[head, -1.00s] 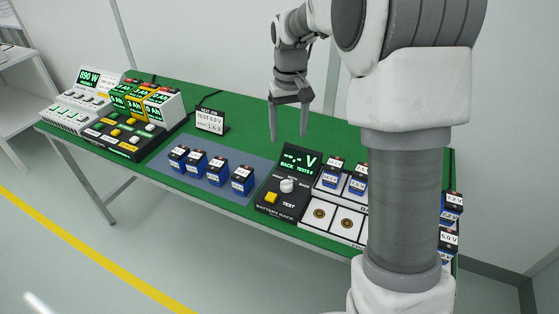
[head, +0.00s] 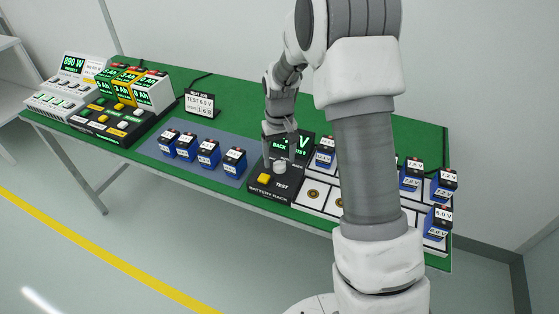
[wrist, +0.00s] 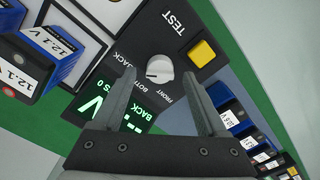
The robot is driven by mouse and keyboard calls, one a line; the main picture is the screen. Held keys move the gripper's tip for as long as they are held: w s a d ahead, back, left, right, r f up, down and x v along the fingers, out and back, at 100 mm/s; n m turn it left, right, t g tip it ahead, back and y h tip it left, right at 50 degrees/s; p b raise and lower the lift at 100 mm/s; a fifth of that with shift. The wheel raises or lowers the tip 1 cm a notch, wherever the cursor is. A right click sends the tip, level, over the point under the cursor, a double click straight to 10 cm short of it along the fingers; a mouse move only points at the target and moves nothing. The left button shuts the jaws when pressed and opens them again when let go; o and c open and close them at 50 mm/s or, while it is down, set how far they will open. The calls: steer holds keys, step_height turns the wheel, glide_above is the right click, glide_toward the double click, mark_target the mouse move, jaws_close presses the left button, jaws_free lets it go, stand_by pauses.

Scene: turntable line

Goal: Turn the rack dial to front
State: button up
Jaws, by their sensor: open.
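The rack dial (wrist: 159,68) is a round, light grey knob on the black battery rack panel; it also shows in the head view (head: 279,167). The words FRONT, BOTH and BACK are printed around it. The green rack display (wrist: 120,112) reads BACK. My gripper (head: 281,160) is open and points down over the panel at the dial. In the wrist view the dial appears between my two fingertips, with a gap on each side. I cannot tell whether the fingertips are down at the knob's height.
A yellow TEST button (wrist: 202,53) is close to the dial. Blue batteries (head: 208,152) stand on a grey mat to the left, and more batteries (head: 411,174) stand at the right. A TEST 6.0 V sign (head: 200,103) stands behind the mat.

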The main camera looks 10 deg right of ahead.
steer(key=shift+f, duration=0.6)
jaws_close()
